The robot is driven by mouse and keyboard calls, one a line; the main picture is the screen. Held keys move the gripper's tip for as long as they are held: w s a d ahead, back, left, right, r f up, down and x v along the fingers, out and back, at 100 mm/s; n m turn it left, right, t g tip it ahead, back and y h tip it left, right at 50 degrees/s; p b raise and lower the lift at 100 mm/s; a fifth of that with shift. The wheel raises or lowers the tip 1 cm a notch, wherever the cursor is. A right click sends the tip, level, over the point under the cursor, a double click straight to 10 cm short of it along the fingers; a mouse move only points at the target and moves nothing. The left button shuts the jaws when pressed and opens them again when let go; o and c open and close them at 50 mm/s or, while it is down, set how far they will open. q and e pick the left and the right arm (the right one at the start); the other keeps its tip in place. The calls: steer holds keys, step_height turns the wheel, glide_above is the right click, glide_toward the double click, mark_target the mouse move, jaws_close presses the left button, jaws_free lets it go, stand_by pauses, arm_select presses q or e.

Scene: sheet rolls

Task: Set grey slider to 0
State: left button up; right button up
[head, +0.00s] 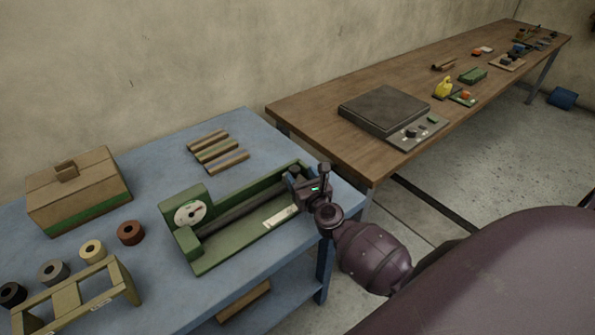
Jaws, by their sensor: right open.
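A green device (240,243) lies on the blue table, with a white round dial (190,213) at its left end. A dark rail (235,208) runs along it from the dial toward the right end. My right gripper (308,178) is at the right end of the device, over or beside the end of the rail. It is open. The grey slider cannot be made out clearly; the gripper covers that end of the rail. I cannot tell whether the gripper touches it. A pale label (281,217) is on the device's front. My left gripper is not in view.
The blue table (165,270) also carries a cardboard box (78,190), wooden strips (217,152), several rolls (131,232) and a wooden rack (75,300). A brown bench (310,107) behind holds a grey scale-like device (384,109) and small items.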

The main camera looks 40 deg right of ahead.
steer(key=shift+w+d, duration=0.15)
steer(key=shift+w, duration=0.55)
steer(key=shift+w+d, duration=0.1)
steer(key=shift+w, duration=0.6)
jaws_close()
